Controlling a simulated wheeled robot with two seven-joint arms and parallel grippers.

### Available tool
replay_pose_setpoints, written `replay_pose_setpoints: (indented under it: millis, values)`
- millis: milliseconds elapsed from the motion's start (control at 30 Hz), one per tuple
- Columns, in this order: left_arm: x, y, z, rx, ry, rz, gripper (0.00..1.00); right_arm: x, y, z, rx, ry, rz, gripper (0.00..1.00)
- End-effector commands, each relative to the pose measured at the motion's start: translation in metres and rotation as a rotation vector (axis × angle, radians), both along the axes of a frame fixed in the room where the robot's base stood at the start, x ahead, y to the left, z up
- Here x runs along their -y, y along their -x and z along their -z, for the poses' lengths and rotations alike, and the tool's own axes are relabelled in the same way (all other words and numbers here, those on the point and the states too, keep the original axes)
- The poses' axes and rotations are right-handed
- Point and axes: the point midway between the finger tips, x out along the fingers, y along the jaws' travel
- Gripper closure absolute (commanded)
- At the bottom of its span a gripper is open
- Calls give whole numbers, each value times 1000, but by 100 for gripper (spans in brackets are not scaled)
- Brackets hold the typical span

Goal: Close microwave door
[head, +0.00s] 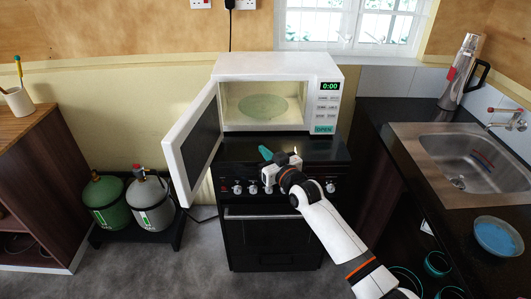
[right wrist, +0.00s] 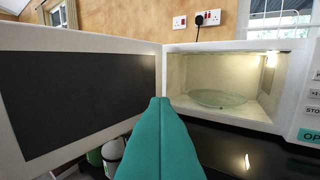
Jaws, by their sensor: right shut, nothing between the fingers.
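The white microwave (head: 275,68) stands on the black stove (head: 270,220). Its door (head: 192,141) is hinged on the left and stands wide open toward me. A glass plate (head: 263,107) lies inside the lit cavity. My right gripper (head: 265,152) is in front of the cavity, over the stove's front edge and right of the door, apart from it. Its teal fingers are shut and empty. In the right wrist view the fingers (right wrist: 160,135) point toward the corner between the open door (right wrist: 75,90) and the cavity (right wrist: 225,85). My left gripper is not in view.
A wooden cabinet (head: 45,185) is at the far left. A sink (head: 470,165), a flask (head: 461,72) and a blue bowl (head: 497,236) are on the right counter.

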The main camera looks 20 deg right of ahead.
Motion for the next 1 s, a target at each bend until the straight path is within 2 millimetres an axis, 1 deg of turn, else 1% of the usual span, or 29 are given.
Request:
replay_pose_setpoints:
  millis: [867,900,967,1000]
  values:
    - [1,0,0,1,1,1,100,0,0,0,0,0,0,100]
    - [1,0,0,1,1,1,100,0,0,0,0,0,0,97]
    - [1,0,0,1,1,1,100,0,0,0,0,0,0,87]
    - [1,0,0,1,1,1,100,0,0,0,0,0,0,81]
